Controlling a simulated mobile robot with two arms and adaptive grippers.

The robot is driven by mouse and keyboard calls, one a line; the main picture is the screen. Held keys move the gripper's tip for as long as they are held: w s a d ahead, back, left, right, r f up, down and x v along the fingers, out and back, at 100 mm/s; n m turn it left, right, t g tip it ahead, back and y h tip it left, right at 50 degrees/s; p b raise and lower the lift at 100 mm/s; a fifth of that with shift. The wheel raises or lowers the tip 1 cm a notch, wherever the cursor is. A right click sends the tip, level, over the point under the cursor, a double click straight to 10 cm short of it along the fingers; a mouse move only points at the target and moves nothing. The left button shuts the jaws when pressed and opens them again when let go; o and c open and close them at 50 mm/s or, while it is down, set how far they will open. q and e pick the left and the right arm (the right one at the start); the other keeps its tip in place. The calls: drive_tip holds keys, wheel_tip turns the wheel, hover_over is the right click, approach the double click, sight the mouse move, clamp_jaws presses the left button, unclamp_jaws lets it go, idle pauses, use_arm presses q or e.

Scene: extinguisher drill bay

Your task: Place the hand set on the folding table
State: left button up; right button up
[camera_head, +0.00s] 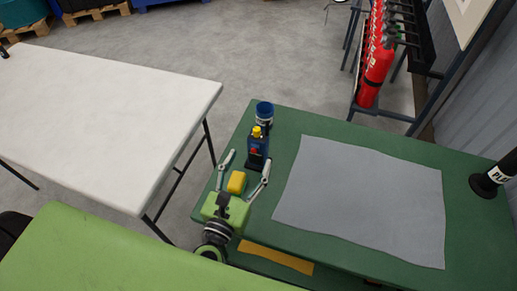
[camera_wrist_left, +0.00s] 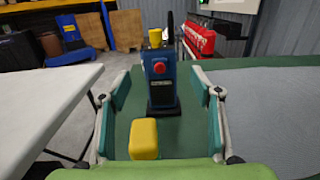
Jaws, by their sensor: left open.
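The hand set (camera_head: 257,146) is a dark blue box with a yellow knob on top and a red button. It stands upright in a black base on the green table. In the left wrist view the hand set (camera_wrist_left: 160,80) is straight ahead, just beyond the fingers. My left gripper (camera_head: 243,168) is open, its fingers spread on either side in front of the hand set, apparently not touching it. The folding table (camera_head: 100,100) is white, with a bare top, to the left. My right gripper is not in view.
A blue cylinder (camera_head: 264,110) stands just behind the hand set. A grey mat (camera_head: 365,200) covers much of the green table (camera_head: 400,156). A black labelled object (camera_head: 487,181) is at the right edge. Red extinguishers (camera_head: 374,70) hang at the back. A floor gap separates the tables.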

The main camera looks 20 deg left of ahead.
sight(258, 144)
use_arm(q)
drive_tip(key=w, duration=0.2)
drive_tip(key=w+p, duration=0.1)
drive_tip(key=w, duration=0.1)
drive_tip(key=w+f, duration=0.1)
drive_tip(key=w, duration=0.2)
drive_tip(key=shift+d, duration=0.15)
drive_tip(key=shift+w+f+p, duration=0.1)
drive_tip(key=shift+w+p, duration=0.2)
drive_tip(key=shift+w, duration=0.2)
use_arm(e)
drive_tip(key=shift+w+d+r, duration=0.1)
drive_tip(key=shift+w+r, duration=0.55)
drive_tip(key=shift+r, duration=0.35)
use_arm(q)
drive_tip(key=shift+s, duration=0.1)
drive_tip(key=c, duration=1.6)
clamp_jaws()
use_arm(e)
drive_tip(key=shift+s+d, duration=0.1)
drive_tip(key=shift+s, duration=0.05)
